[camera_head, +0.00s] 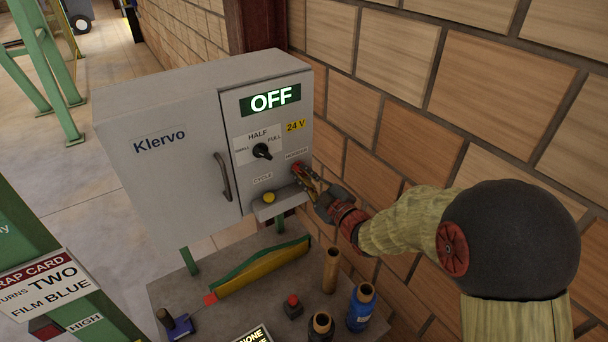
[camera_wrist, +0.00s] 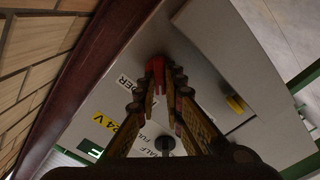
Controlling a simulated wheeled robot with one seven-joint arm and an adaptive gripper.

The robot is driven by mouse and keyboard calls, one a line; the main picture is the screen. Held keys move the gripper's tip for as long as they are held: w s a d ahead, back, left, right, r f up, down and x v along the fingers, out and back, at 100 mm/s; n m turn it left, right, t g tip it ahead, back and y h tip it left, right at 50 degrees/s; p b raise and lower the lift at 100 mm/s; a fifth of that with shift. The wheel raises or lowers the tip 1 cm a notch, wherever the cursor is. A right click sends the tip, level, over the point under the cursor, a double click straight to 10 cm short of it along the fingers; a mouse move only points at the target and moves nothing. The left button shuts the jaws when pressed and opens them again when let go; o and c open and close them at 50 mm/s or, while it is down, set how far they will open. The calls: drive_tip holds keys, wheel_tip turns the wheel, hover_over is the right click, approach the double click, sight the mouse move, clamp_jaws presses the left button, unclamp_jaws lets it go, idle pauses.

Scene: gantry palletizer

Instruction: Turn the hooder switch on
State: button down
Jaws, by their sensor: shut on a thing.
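The grey Klervo control cabinet (camera_head: 165,170) stands against the brick wall, and its display (camera_head: 269,99) reads OFF. The red hooder switch (camera_head: 296,167) is on the right part of the front, beside the HOODER label (camera_head: 297,154). My gripper (camera_head: 302,174) reaches in from the right and is shut on the switch. In the wrist view the red switch (camera_wrist: 155,67) sits between the fingertips (camera_wrist: 160,75). The fingers partly cover it, so its exact turn position is hard to read.
A black HALF/FULL knob (camera_head: 262,151) is left of the switch. A yellow button (camera_head: 269,197) sits below on a small ledge. A door handle (camera_head: 222,177) is further left. Several rolls, bottles and a red-topped button box (camera_head: 293,306) stand on the bench below. The brick wall is close at right.

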drive_tip(key=shift+m, duration=0.3)
drive_tip(key=m+b, duration=0.1)
drive_tip(key=m, duration=0.3)
drive_tip(key=shift+b, duration=0.3)
drive_tip(key=m, duration=0.5)
drive_tip(key=shift+w+d+m, duration=0.1)
drive_tip(key=shift+d+m, duration=0.05)
drive_tip(key=shift+m, duration=0.25)
drive_tip(key=m+p, duration=0.1)
drive_tip(key=m, duration=0.3)
drive_tip(key=shift+d, duration=0.1)
drive_tip(key=shift+w+m+p, duration=0.1)
drive_tip(key=shift+m+p, duration=0.4)
drive_tip(key=shift+m, duration=1.2)
drive_tip(key=shift+f, duration=0.1)
drive_tip(key=c, duration=1.9)
unclamp_jaws()
drive_tip(key=shift+d, duration=0.1)
